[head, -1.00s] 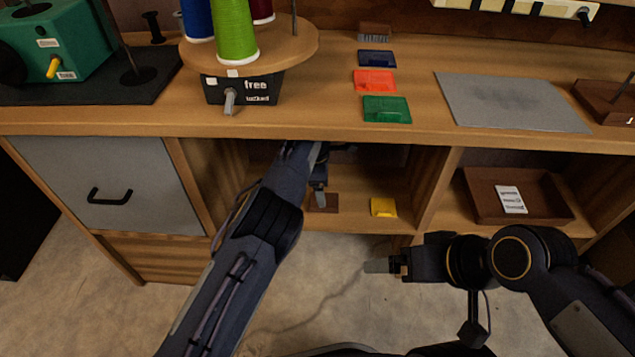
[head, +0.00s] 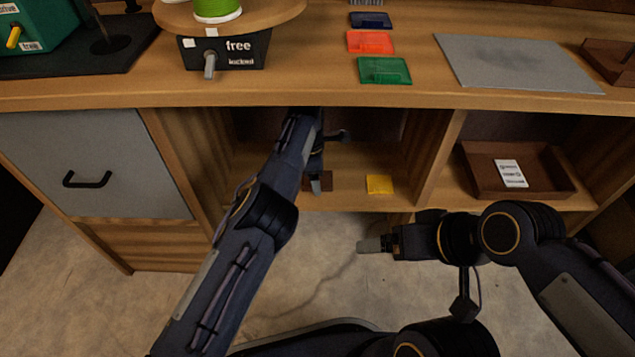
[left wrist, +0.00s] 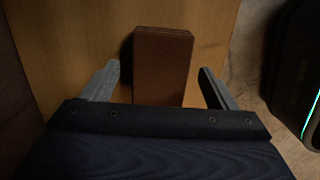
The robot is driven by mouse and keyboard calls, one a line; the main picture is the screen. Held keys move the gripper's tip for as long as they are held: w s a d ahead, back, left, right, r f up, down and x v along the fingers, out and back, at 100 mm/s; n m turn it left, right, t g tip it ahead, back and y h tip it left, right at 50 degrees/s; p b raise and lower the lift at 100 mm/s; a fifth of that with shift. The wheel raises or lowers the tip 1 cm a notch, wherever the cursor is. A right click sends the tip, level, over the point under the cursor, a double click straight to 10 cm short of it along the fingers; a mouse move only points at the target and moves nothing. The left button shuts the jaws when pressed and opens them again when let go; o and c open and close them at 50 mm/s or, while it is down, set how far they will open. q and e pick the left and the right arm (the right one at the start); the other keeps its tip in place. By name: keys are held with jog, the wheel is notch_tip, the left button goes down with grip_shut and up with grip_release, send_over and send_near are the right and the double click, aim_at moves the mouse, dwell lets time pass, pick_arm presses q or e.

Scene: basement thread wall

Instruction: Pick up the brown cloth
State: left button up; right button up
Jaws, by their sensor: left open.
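The brown cloth (left wrist: 162,62) looks like a small folded brown block lying on the wooden shelf. In the left wrist view it lies between and just beyond the two fingers of my left gripper (left wrist: 160,84), which is open with nothing held. In the head view the cloth (head: 325,180) is partly hidden behind my left gripper (head: 315,182), which reaches into the middle shelf bay. My right gripper (head: 372,245) is outside the bench, in front of the shelf; I cannot tell whether its fingers are apart.
A yellow item (head: 379,184) lies right of the cloth on the same shelf. A brown tray (head: 478,185) with a white label sits in the right bay. The benchtop edge (head: 350,101) overhangs my left arm, and a grey cabinet door (head: 130,150) is at left.

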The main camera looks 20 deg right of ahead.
pick_arm(q)
jog(key=c, duration=1.1)
jog(key=shift+o, duration=0.2)
notch_tip(320, 180, up, 10)
jog(key=p, duration=0.5)
